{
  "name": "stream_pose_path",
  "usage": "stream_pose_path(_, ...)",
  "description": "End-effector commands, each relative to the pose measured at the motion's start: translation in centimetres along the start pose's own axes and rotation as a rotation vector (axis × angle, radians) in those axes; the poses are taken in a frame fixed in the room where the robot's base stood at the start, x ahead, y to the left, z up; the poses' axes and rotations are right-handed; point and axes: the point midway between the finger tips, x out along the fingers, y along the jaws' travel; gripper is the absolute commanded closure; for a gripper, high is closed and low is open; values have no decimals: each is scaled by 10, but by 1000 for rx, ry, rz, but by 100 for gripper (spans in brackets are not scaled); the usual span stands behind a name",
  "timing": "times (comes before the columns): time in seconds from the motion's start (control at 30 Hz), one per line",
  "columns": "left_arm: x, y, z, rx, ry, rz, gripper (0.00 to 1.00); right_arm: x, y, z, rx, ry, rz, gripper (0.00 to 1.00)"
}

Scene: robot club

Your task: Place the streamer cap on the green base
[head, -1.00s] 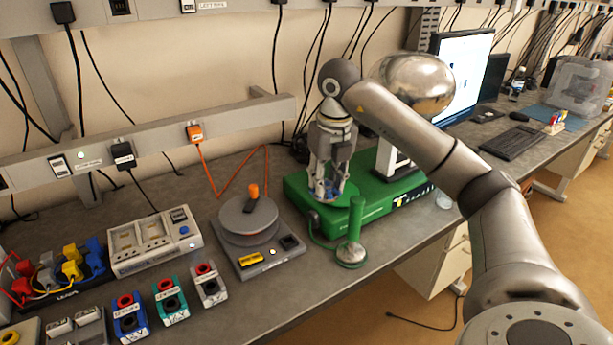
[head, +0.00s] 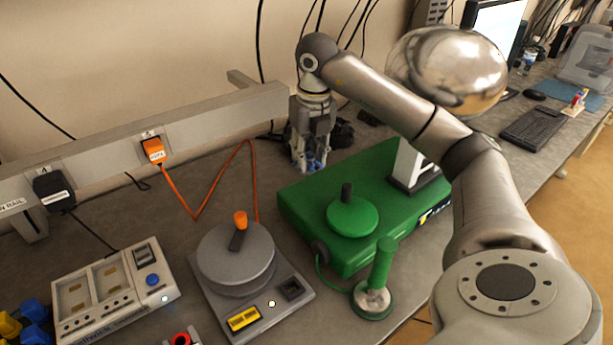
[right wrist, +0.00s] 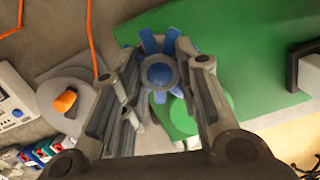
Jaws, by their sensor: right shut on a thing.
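My right gripper (head: 310,165) hangs pointing down near the back left corner of the green base (head: 300,215). It is shut on the blue streamer cap (right wrist: 159,75), which has a round hub with short blue strips around it. In the head view only small blue bits of the cap show between the fingers. The green base carries a round green disc (head: 352,218) with a dark post. In the right wrist view the cap is apart from this disc, and the green base (right wrist: 250,60) lies below and to the right. My left gripper is not in view.
A large chrome dome (head: 450,72) and a white column (head: 410,165) stand at the base's right. A green-handled wand (head: 381,265) stands in front. A grey turntable device (head: 235,260) with an orange knob is on the left. A wall rail (head: 220,108) runs behind.

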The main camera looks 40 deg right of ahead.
Motion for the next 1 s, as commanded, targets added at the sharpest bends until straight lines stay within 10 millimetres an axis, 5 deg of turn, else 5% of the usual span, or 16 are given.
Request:
stream_pose_path(0.1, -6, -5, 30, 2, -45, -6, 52, 21, -1, -4, 1, 4, -3, 94)
stream_pose_path(0.23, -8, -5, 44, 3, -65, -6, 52, 34, 0, -4, 1, 1, -1, 94)
stream_pose_path(0.6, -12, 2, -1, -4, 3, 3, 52, 72, -1, -9, 1, 0, -1, 94)
stream_pose_path(0.9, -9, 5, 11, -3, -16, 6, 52, 76, 0, -10, 1, 0, 0, 94)
stream_pose_path(0.93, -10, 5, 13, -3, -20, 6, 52, 75, -1, -9, 1, 0, 0, 68)
stream_pose_path(1.0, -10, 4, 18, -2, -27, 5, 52, 74, 0, -9, 1, 0, 0, 59)
